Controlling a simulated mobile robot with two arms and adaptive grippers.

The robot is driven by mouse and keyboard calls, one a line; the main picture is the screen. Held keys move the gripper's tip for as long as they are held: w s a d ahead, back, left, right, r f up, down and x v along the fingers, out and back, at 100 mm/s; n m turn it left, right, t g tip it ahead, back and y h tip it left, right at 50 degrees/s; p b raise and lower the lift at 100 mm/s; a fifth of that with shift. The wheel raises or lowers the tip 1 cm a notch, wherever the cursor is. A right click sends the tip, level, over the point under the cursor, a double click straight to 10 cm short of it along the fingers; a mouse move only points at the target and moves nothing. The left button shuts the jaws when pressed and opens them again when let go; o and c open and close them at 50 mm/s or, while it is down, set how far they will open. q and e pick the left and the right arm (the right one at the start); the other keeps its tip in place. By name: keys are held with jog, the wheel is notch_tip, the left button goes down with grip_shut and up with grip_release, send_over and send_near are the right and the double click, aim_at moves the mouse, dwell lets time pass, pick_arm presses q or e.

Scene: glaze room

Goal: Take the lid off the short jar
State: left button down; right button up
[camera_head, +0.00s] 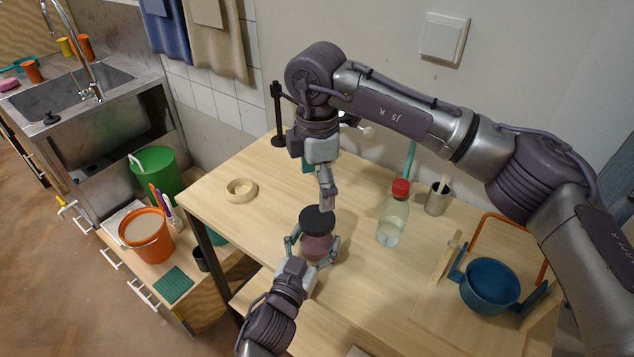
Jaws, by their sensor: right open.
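The short jar (317,244) is pinkish purple and stands on the wooden table, with a black lid (316,221) on its top. My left gripper (313,239) comes in from the bottom with its fingers around the jar's body, one on each side, and appears closed on it. My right gripper (327,202) points down from above, open, with its fingertips at the far edge of the lid. It is seen edge-on, so the gap between its fingers and any contact with the lid are hard to make out.
A clear bottle with a red cap (393,216) stands right of the jar, near a metal cup (438,199). A blue pot (490,286) sits at the right. A beige ring (241,190) lies at the left. The wooden table (262,222) is clear between ring and jar.

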aim_at(317, 217)
jog(key=shift+m, duration=0.9)
jog(key=shift+f, duration=0.3)
notch_tip(317, 217, down, 8)
jog(key=shift+r, duration=0.25)
jog(key=shift+c, duration=0.2)
